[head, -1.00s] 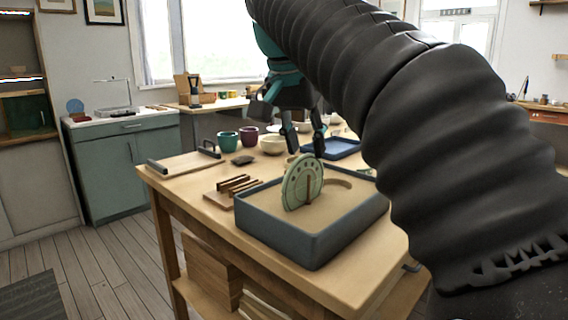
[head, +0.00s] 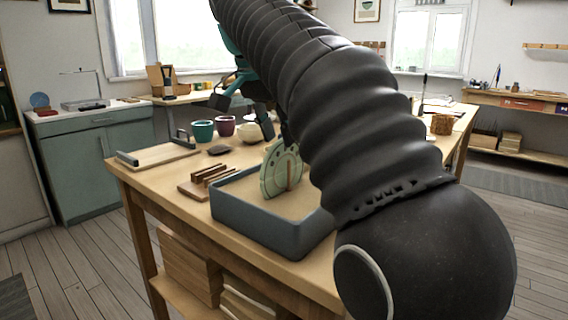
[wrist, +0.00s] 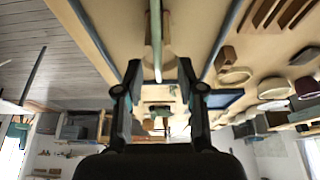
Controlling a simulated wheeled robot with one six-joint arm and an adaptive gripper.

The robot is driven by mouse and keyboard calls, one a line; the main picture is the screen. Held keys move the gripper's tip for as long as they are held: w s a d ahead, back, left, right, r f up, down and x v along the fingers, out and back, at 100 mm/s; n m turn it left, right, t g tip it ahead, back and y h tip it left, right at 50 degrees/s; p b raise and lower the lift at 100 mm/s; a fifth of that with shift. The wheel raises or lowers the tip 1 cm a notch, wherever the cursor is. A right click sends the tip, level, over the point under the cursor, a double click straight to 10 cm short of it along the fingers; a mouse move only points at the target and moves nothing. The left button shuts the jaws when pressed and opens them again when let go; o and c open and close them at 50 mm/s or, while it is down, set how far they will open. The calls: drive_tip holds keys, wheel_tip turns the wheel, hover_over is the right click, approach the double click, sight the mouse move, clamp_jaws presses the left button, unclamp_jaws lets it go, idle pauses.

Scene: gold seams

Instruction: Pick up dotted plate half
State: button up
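The dotted plate half (head: 279,172) is pale green with a row of dark marks near its curved rim. It stands upright in a blue-grey tray (head: 262,226) with a sand-coloured floor; a narrow brown upright shows against its face. My arm hides the tray's right part. In the wrist view the plate half (wrist: 157,35) appears edge-on, as a thin pale green strip. My gripper (wrist: 160,75) is open, its dark fingers on either side of the strip's line with gaps on both sides. I cannot tell if the strip reaches between the fingertips. The head view mostly hides the gripper behind my arm.
A wooden rack (head: 207,180) stands left of the tray on the workbench. Behind are a board with dark handles (head: 158,155), a dark small block (head: 219,150), a teal cup (head: 202,130), a purple cup (head: 225,126) and a cream bowl (head: 250,133).

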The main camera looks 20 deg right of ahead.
sight(292, 167)
drive_tip(key=shift+d+b+x, duration=0.15)
drive_tip(key=shift+b+x, duration=0.2)
drive_tip(key=shift+x, duration=1.05)
drive_tip(key=shift+d+b+x, duration=0.1)
drive_tip(key=shift+b+x, duration=0.25)
drive_tip(key=shift+x, duration=1.05)
drive_tip(key=shift+r, duration=0.1)
clamp_jaws()
